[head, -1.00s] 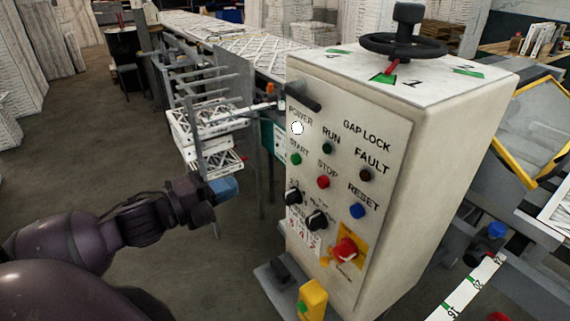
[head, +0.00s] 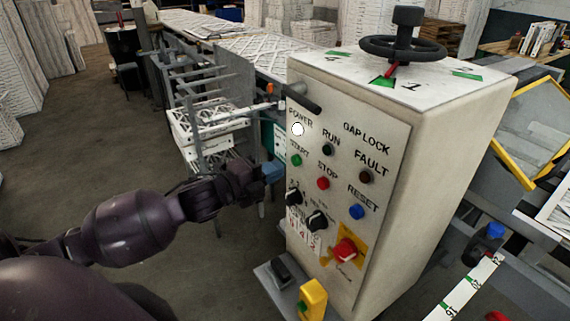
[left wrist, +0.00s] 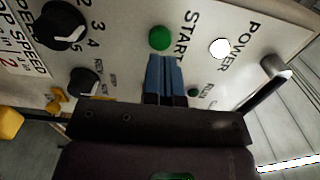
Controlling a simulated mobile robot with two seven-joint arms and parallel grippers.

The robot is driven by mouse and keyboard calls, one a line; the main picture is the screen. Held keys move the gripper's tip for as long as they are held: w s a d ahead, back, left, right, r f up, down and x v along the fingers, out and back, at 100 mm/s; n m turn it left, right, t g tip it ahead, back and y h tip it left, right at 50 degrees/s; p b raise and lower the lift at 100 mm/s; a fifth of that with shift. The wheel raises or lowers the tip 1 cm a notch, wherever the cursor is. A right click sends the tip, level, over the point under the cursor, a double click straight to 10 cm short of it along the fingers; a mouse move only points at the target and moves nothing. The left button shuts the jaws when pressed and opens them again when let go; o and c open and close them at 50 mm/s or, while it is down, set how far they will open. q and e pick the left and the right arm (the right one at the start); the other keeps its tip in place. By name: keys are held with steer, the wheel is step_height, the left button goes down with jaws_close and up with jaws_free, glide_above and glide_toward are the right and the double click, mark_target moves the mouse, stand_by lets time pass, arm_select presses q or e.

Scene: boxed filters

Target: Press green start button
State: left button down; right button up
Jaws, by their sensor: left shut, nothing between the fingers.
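The green start button (head: 296,160) is on the front panel of a cream control box (head: 450,140), under the START label. It also shows in the left wrist view (left wrist: 160,38), just beyond my fingertips. My left gripper (head: 274,171) is shut and empty, its blue fingertips pointing at the panel a little left of and below the button. In the left wrist view the shut blue fingers (left wrist: 165,72) line up almost with the button; whether they touch it I cannot tell. My right gripper is not in view.
Close by on the panel are the white power lamp (head: 298,129), red stop button (head: 323,183), blue reset button (head: 357,212), black knobs (head: 317,220) and a red emergency stop (head: 346,250). A black handle (head: 303,99) juts out above. A conveyor (head: 255,50) stands behind.

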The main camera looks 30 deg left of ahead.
mark_target(294, 162)
arm_select(q)
steer(key=shift+x, duration=1.5)
steer(key=shift+w, duration=0.15)
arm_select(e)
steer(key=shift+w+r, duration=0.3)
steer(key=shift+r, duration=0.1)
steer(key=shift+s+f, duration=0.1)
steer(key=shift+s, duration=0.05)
